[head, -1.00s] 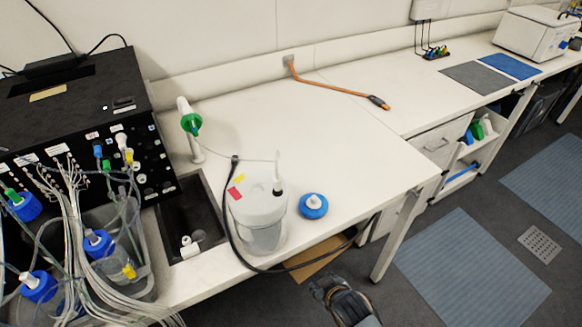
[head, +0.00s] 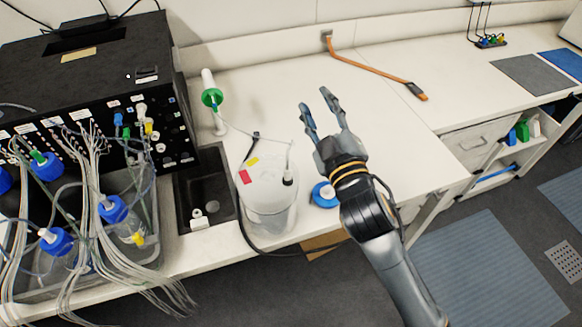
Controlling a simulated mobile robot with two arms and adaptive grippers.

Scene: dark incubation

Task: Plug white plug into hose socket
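A small white piece (head: 200,218), possibly the white plug, sits at the front end of the dark recess (head: 188,188) in the bench. The hose socket is not clear to me. Candidates are the small ports on the black box's front (head: 172,131), where coloured connectors and thin tubes attach, and the white fitting (head: 288,176) on the lidded tub. My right gripper (head: 316,98) is above the bench, right of the tub, with its fingers apart and nothing between them. It is well away from the white piece. My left gripper is out of view.
The lidded tub (head: 268,205) stands near the bench's front edge, with a black cable beside it. A blue cap (head: 323,194) is partly hidden by my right arm. A green-and-white upright piece (head: 212,98) stands behind. Tube bundles crowd the left.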

